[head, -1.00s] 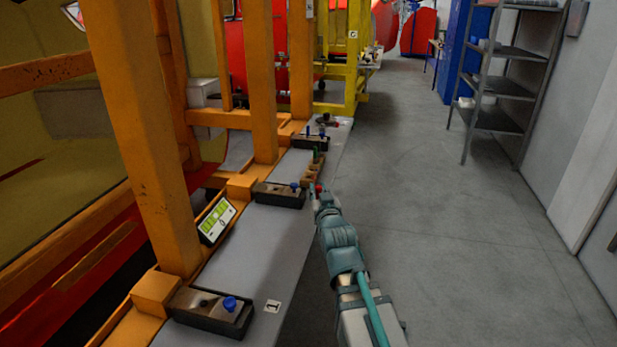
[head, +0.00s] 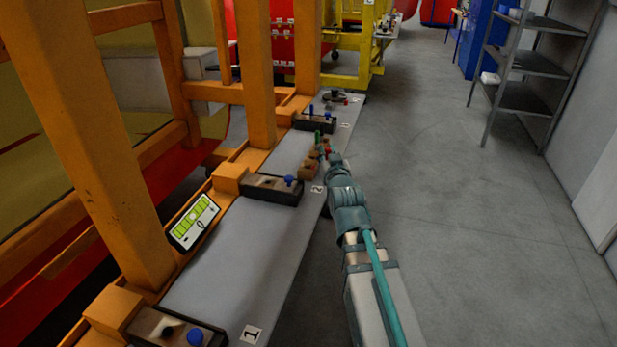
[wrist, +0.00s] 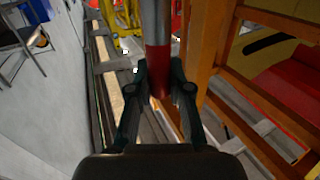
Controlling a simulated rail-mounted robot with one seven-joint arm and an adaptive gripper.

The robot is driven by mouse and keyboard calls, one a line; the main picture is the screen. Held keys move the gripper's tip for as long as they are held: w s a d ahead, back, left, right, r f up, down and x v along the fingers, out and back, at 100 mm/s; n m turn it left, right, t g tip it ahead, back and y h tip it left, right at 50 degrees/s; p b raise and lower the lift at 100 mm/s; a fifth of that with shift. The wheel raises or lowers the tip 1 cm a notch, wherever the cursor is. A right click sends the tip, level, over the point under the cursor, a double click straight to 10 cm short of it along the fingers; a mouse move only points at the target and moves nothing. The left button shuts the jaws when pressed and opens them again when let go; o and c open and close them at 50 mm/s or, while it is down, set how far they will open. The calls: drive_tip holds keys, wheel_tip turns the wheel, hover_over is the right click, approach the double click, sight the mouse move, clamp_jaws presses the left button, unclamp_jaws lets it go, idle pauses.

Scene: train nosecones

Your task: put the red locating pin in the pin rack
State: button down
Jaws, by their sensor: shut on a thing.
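The red locating pin (wrist: 158,60) shows in the wrist view as a steel shaft with a red band below it. My gripper (wrist: 160,78) is shut on it, one finger on each side. In the head view my gripper (head: 330,156) is at the aisle-side edge of the ledge, with a small red part of the pin (head: 327,149) at its tip. The wooden pin rack (head: 308,170) lies just left of the gripper, with a green pin (head: 317,136) upright at its far end. I cannot tell whether the held pin touches the rack.
Dark fixture blocks with blue knobs stand along the grey ledge (head: 235,240), one near (head: 178,330), one middle (head: 272,188), one far (head: 315,122). Orange posts (head: 90,130) rise on the left. A display (head: 194,221) leans there. The aisle floor (head: 450,200) at right is clear.

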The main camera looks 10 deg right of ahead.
drive_tip(key=w+a+f+n+g+y+b, duration=0.25)
drive_tip(key=w+n+y+b, duration=0.55)
drive_tip(key=w, duration=1)
drive_tip(key=w+f+m+p, duration=0.1)
drive_tip(key=w+f+p, duration=0.1)
drive_tip(key=f, duration=0.3)
drive_tip(key=w+f+y+p, duration=0.1)
drive_tip(key=w+f+p, duration=0.1)
drive_tip(key=f, duration=0.3)
drive_tip(key=shift+w+d+f+m+p, duration=0.2)
drive_tip(key=shift+w+m+p, duration=0.2)
drive_tip(key=shift+w, duration=0.45)
drive_tip(key=shift+f+b, duration=0.15)
drive_tip(key=shift+b, duration=0.25)
drive_tip(key=c, duration=1.1)
unclamp_jaws()
